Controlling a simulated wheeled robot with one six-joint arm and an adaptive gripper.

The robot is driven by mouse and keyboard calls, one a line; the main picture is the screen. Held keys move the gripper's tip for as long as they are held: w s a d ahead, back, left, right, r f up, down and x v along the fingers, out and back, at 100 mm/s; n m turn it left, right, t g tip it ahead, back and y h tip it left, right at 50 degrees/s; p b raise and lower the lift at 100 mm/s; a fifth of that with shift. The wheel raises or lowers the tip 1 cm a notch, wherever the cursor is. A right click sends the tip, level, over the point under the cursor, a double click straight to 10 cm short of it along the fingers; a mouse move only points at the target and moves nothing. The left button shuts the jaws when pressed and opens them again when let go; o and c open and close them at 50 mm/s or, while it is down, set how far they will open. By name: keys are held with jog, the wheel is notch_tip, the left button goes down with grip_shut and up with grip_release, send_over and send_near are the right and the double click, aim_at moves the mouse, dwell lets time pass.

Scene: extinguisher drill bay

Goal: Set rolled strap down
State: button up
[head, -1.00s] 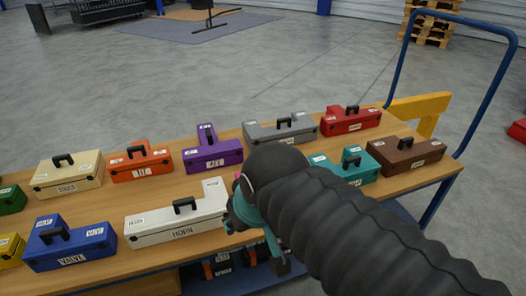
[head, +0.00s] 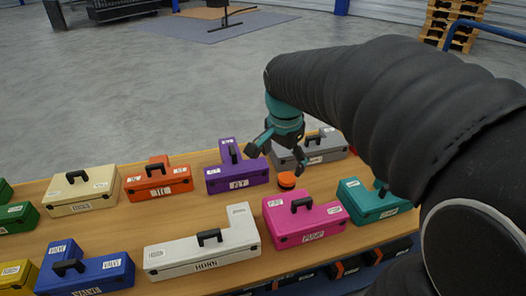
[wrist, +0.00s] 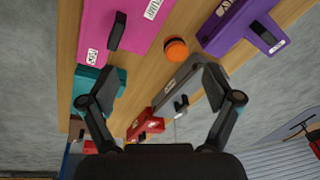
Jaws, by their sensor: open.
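The rolled strap (head: 287,181) is a small round orange roll with a dark side. It appears to rest on the wooden tabletop (head: 200,204), in the gap between the purple, grey and pink cases. It also shows in the wrist view (wrist: 176,50), beyond the fingertips. My gripper (head: 275,157) is open and empty, with its fingers spread, just above and behind the strap in the head view. In the wrist view my gripper (wrist: 166,82) has nothing between its fingers, and the strap is clear of both.
Cases crowd round the strap: purple (head: 238,178), grey (head: 318,153), pink (head: 302,221) and teal (head: 372,203). A white case (head: 200,253) and a blue case (head: 85,277) stand at the front. Bare tabletop runs between the rows.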

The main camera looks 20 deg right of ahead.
aim_at(287, 177)
jog(key=w+d+f+m+g+p, duration=0.1)
jog(key=w+d+f+m, duration=0.25)
jog(key=w, duration=0.25)
jog(key=w+d+f+m+g, duration=0.1)
jog(key=w+d+f+m, duration=0.1)
jog(key=w+m, duration=0.3)
jog(key=f, duration=0.6)
jog(key=d+f, duration=0.1)
jog(key=f, duration=0.2)
jog(key=shift+w+f, duration=0.15)
jog(key=shift+f, duration=1.15)
jog(key=shift+w+f, duration=0.1)
jog(key=shift+f, duration=1.2)
jog(key=shift+c, duration=0.2)
jog(key=shift+d+r, duration=0.1)
jog(key=c, duration=1.5)
